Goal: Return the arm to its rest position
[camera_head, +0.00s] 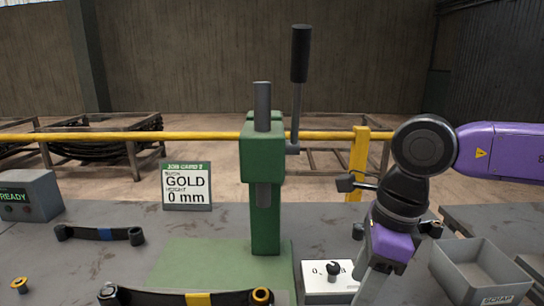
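My purple and black arm (500,150) comes in from the right side and bends down at a black joint. My gripper (372,284) hangs below it, over the front right of the bench, beside a white box with a dial (318,280). Its grey fingers run towards the bottom edge of the picture, and their tips are not clearly seen. I cannot tell whether it is open or shut, and no held thing shows.
A green press (264,155) with a raised lever stands mid-bench. A leaf spring with a gold band (198,299) lies in front. A scrap tray (461,274) is right.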

